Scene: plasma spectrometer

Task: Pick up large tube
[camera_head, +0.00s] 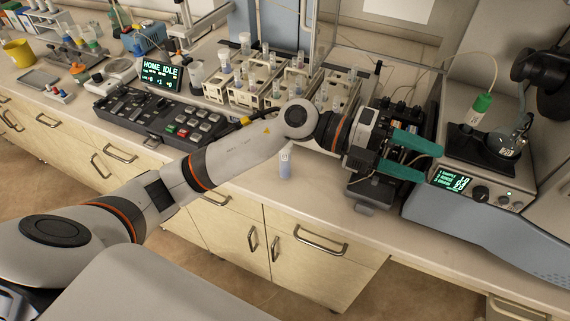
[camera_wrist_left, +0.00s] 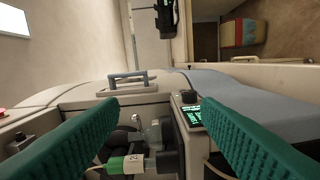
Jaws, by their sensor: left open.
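A large tube with a green cap (camera_head: 483,102) and a white label stands upright on the dark top of the instrument at the right. Its green cap also shows in the left wrist view (camera_wrist_left: 126,164), low between the fingers, where the tube appears sideways. My left gripper (camera_head: 432,163) has two teal fingers spread apart with nothing between them. It is in front of and to the left of the tube, lower in the picture and apart from it. The fingers frame the left wrist view (camera_wrist_left: 160,104). My right gripper is not in view.
A glass flask (camera_head: 508,143) stands close to the right of the tube. The instrument's lit display (camera_head: 452,182) is just beyond the fingers. A small capped tube (camera_head: 285,163) stands on the bench front. Tube racks (camera_head: 240,92) and a control panel (camera_head: 165,118) lie left.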

